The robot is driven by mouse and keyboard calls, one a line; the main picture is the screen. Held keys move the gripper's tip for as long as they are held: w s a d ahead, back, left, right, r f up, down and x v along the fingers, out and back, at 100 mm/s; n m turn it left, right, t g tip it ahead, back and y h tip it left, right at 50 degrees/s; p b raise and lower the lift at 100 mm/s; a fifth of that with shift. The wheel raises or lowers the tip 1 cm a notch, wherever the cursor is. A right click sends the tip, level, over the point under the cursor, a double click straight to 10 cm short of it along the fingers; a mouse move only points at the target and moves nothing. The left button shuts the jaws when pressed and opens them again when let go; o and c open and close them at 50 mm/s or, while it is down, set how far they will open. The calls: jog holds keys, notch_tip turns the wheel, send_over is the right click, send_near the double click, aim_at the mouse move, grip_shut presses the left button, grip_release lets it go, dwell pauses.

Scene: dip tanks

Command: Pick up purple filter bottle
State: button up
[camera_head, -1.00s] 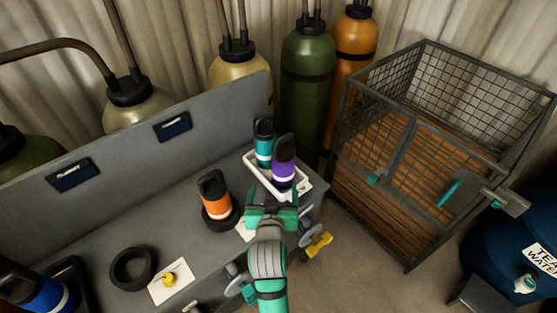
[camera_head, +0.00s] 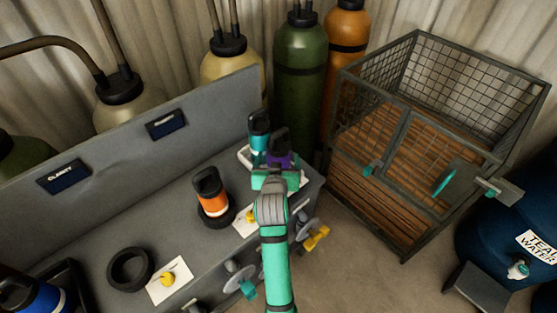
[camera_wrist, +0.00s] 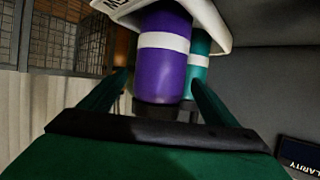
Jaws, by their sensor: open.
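The purple filter bottle (camera_head: 279,152) stands in a white tray (camera_head: 245,155) at the far right end of the grey bench. My gripper (camera_head: 273,178) is in front of it and hides its lower part in the head view. In the wrist view the purple bottle (camera_wrist: 161,62), with its white band, lies between my two open green fingers (camera_wrist: 160,92). Whether the fingers touch it, I cannot tell. A teal bottle (camera_head: 259,133) stands in the same tray, close behind and to the left of the purple one.
An orange bottle (camera_head: 209,191) stands in a black ring left of my gripper. An empty black ring (camera_head: 130,269), a white card (camera_head: 169,281) and a blue bottle (camera_head: 32,297) are farther left. A wire cage (camera_head: 420,150) stands right of the bench.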

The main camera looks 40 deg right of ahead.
jog(key=shift+x, duration=1.3)
jog(key=shift+r, duration=0.1)
jog(key=c, duration=1.6)
jog(key=shift+w, duration=0.1)
